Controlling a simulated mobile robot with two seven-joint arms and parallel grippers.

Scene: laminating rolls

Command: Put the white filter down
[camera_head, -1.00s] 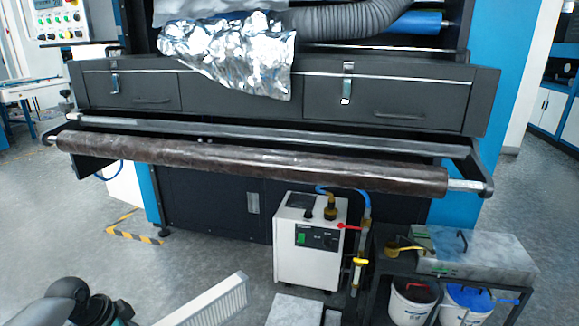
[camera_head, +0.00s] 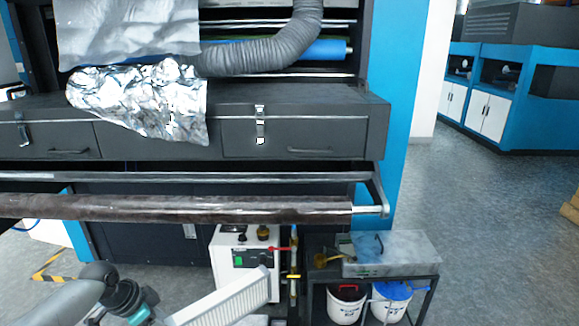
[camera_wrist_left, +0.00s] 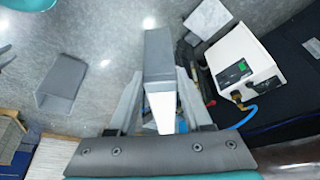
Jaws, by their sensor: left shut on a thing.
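The white filter (camera_head: 225,298) is a long pale block with a ribbed side. In the head view it slants up to the right at the bottom, in front of the white box unit. In the left wrist view the filter (camera_wrist_left: 158,82) sits between the two fingers of my left gripper (camera_wrist_left: 156,98), which is shut on it above the grey floor. In the head view my left arm shows at the lower left; its fingers are out of frame there. My right gripper is not in view.
The white box unit (camera_head: 244,250) stands before the machine, below a long dark roller (camera_head: 190,207). To its right is a dark cart with a grey slab-like box (camera_head: 391,256) on top and two white buckets below. An open grey box (camera_wrist_left: 60,92) lies on the floor. Floor at right is clear.

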